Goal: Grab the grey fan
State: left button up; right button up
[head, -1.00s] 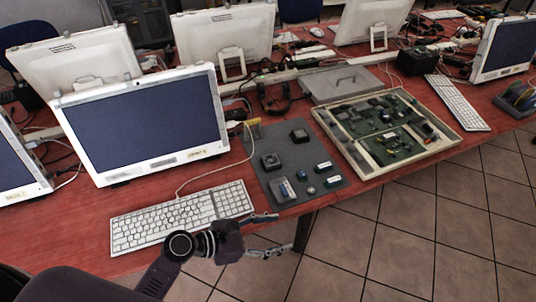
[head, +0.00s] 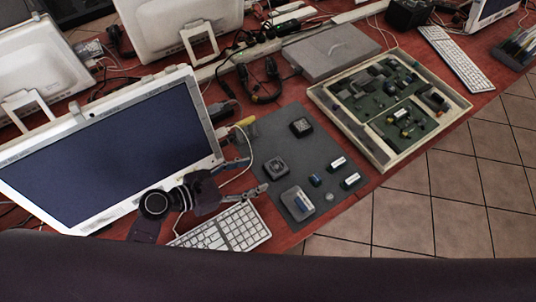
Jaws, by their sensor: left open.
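The grey fan (head: 275,166), a dark grey square with a round centre, lies on the grey mat (head: 328,139) near its left edge. My left gripper (head: 250,177) is open and empty, just left of the fan, with its two fingers spread and pointing right towards it. The fan shows between the finger directions and is apart from them. I cannot tell the gripper's exact height above the table. My right gripper is not in view.
A black square part (head: 301,127), a grey-blue box (head: 297,203) and several small parts share the mat. A monitor (head: 110,150) stands close behind my left gripper. The keyboard (head: 231,229) lies below it. A tray of circuit boards (head: 380,158) is to the right.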

aim_at(275, 167)
pick_arm(q)
jog(key=d, duration=0.1)
jog(key=w+d, duration=0.1)
jog(key=shift+w+d+f, duration=0.2)
jog(key=shift+d+f, duration=0.1)
jog(key=shift+d, duration=0.1)
jog(key=shift+r+p+x, duration=0.2)
jog(key=shift+p+x, duration=0.3)
jog(key=shift+x, duration=1.7)
jog(key=shift+f, duration=0.15)
jog(key=shift+a, duration=0.1)
jog(key=c, duration=1.2)
jog(key=shift+c, duration=0.2)
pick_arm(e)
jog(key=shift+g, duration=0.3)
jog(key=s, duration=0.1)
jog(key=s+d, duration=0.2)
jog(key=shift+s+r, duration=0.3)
